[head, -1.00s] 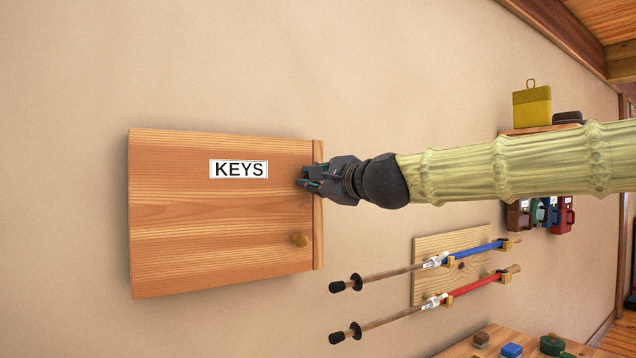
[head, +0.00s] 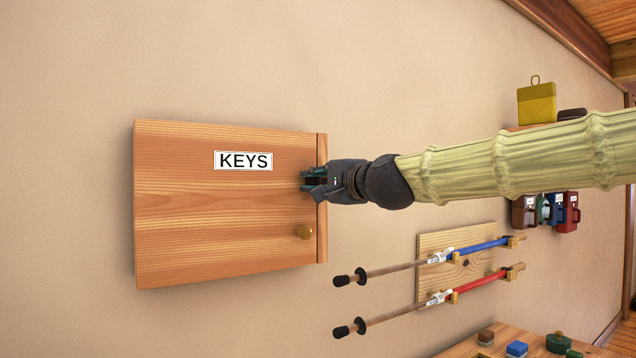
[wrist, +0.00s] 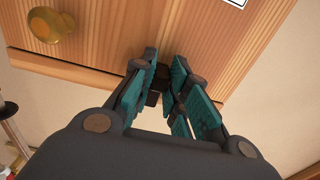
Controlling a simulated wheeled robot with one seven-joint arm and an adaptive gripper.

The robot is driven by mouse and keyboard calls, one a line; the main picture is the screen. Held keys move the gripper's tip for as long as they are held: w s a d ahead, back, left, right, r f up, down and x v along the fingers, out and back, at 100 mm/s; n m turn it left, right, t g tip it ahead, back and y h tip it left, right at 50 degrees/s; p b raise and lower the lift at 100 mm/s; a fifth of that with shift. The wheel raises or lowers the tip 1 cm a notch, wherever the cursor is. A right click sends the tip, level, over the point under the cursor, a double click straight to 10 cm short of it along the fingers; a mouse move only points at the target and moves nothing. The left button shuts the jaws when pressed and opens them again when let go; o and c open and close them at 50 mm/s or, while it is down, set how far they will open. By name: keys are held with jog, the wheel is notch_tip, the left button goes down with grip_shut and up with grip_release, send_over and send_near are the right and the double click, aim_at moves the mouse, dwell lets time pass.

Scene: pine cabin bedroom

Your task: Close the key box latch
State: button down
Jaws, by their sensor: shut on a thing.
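The wooden key box (head: 225,255) is on the wall at the left of the head view, with a white KEYS label (head: 243,160) and a round brass knob (head: 305,231) on its door. The door lies against the box; its knob also shows at the top left of the wrist view (wrist: 51,25). My gripper (head: 308,182) is at the box's right edge, above the knob in the head view. In the wrist view its teal-padded fingers (wrist: 162,82) are shut on a small dark piece, the latch (wrist: 153,98), at the door's edge. The fingers hide much of the latch.
Right of the box, a wooden rack (head: 430,245) holds a blue and a red pole with dark tips reaching toward the box. A shelf with a yellow box (head: 536,104) is at the upper right. A table (head: 465,349) with small blocks is at the bottom right.

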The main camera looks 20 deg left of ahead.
jog(key=c, duration=1.4)
grip_release()
jog(key=shift+a, duration=0.1)
jog(key=v, duration=1.2)
